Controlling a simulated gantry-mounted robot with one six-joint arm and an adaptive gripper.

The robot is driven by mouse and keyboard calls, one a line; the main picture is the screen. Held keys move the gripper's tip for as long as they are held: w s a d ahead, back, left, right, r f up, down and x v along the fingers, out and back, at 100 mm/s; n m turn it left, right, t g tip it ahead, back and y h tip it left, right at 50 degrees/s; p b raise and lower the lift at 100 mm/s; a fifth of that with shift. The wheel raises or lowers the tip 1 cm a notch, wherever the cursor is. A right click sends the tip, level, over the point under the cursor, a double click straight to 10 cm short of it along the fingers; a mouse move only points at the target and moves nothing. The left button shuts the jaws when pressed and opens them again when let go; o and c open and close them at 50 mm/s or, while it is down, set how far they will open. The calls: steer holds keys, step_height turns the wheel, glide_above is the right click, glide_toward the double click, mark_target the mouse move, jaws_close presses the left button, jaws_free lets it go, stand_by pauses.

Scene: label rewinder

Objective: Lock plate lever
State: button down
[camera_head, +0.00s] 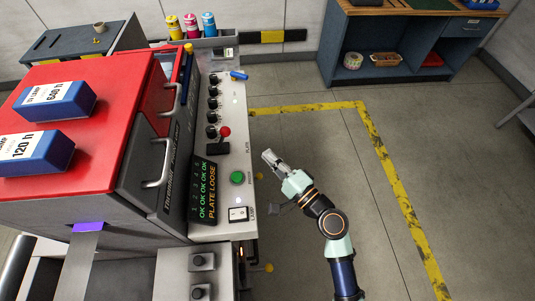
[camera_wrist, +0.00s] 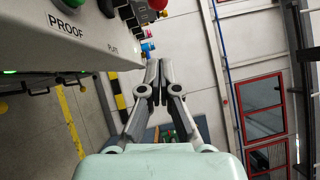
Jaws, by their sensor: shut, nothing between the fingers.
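A lever with a red ball knob (camera_head: 225,131) stands beside a black block (camera_head: 211,148) on the machine's pale control panel, near the small PLATE lettering. I take it to be the plate lever. In the wrist view a red knob (camera_wrist: 158,4) shows at the top edge, cut off, near the PLATE lettering. The display (camera_head: 203,190) reads PLATE LOOSE. My gripper (camera_head: 267,155) is just right of the panel, apart from the lever. In the wrist view its fingers (camera_wrist: 160,68) are together with nothing between them.
A green button (camera_head: 237,178) and a white rocker switch (camera_head: 238,213) sit nearer on the panel. Several black knobs (camera_head: 213,91) and a blue handle (camera_head: 239,75) lie farther along. Metal handles (camera_head: 156,165) stick out left of the panel. Open floor (camera_head: 320,150) lies to the right.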

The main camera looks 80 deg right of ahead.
mark_target(221, 139)
steer(key=w+d, duration=0.1)
steer(key=w, duration=0.2)
steer(key=w+d+r+p, duration=0.1)
steer(key=w, duration=0.1)
steer(key=w+d+p, duration=0.1)
steer(key=w, duration=0.2)
steer(key=shift+w+d+r, duration=0.3)
steer(key=shift+w+r, duration=0.05)
steer(key=shift+r, duration=0.05)
steer(key=shift+w, duration=0.45)
steer(key=shift+r+p, duration=0.1)
steer(key=shift+p, duration=0.3)
